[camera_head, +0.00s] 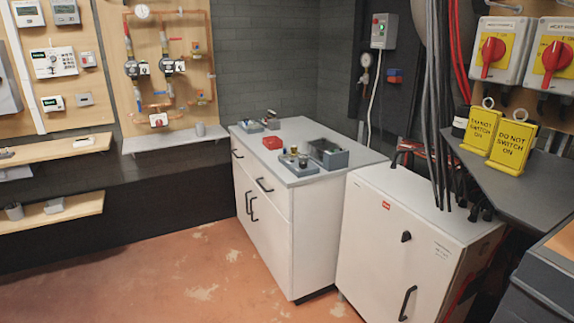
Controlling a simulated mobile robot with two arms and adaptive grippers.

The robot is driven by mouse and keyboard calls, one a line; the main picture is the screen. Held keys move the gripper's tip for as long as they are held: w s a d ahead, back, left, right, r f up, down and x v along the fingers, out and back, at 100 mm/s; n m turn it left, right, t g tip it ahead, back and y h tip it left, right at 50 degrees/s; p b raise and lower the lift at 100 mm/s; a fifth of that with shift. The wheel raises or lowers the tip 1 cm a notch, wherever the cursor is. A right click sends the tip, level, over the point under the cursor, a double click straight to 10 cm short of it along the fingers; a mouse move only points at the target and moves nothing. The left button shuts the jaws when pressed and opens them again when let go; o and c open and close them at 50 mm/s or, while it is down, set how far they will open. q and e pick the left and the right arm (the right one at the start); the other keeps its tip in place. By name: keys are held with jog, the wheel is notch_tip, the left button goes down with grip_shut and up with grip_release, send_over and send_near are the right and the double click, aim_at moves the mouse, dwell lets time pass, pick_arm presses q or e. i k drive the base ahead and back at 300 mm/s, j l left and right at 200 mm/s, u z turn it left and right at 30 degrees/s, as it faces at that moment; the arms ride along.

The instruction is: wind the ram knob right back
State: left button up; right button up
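The white bench cabinet (294,222) stands in the middle of the view. Its grey top (300,128) holds several small items. At the back left is a grey tray (246,127) with a small dark tool, and another small tool stands beside it (271,117). A ram knob cannot be made out among these at this size. Neither of my grippers is in view.
A white cabinet (385,245) stands close on the right. Yellow "do not switch on" signs (512,145) stand on the dark shelf. The reddish floor (160,275) in front is clear.

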aim_at(303, 164)
jog(key=i+j+z, duration=0.1)
jog(key=z, duration=0.3)
jog(key=i+j+z, duration=0.1)
jog(key=z, duration=0.35)
jog(key=i+j+z, duration=0.1)
jog(key=z, duration=0.3)
jog(key=j, duration=0.1)
